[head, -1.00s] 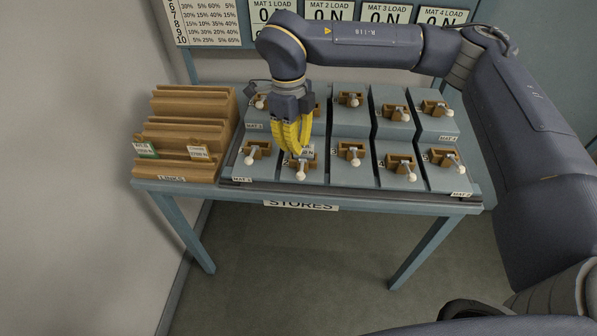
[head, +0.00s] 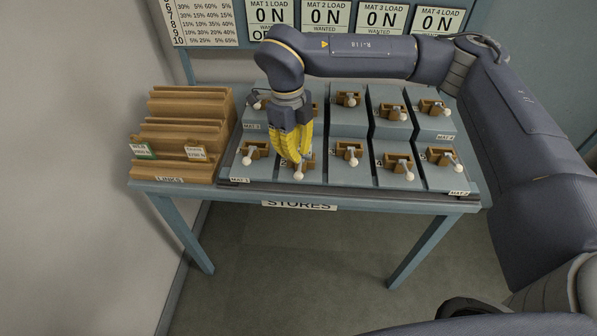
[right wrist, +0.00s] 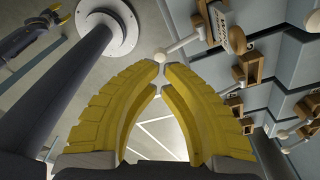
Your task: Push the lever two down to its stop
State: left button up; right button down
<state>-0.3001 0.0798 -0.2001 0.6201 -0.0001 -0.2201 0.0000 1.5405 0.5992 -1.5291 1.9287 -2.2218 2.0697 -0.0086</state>
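Lever two stands in the front row, second from the left, in a wooden bracket. Its white knob (head: 298,175) points toward the front edge of the bench. My right gripper (head: 298,163) is over it with its yellow fingers pointing down, hiding most of the bracket and the rod. In the right wrist view the fingertips (right wrist: 161,68) are nearly together with nothing gripped, and the white knob (right wrist: 158,57) is right by the tips. I cannot tell whether they touch. My left gripper (right wrist: 55,15) shows small in the right wrist view, its yellow tips apart.
Neighbouring front levers one (head: 246,160) and three (head: 352,161) stand close on either side. A back row of levers on raised grey blocks (head: 348,121) lies behind. A stepped wooden rack (head: 175,172) stands at the left. The floor before the bench is clear.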

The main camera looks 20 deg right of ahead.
aim_at(296, 177)
jog(key=shift+s+d+f, duration=0.1)
jog(key=shift+f, duration=1.1)
jog(key=shift+s+d+f, duration=0.1)
jog(key=shift+f, duration=1.05)
jog(key=shift+f, duration=0.15)
jog(key=shift+f, duration=2.1)
jog(key=shift+a, duration=0.1)
jog(key=shift+w+a+r, duration=0.25)
jog(key=shift+w+a, duration=0.2)
jog(key=shift+w, duration=0.15)
jog(key=shift+w+a+r, duration=0.25)
jog(key=shift+w+a, duration=0.15)
jog(key=shift+w, duration=0.2)
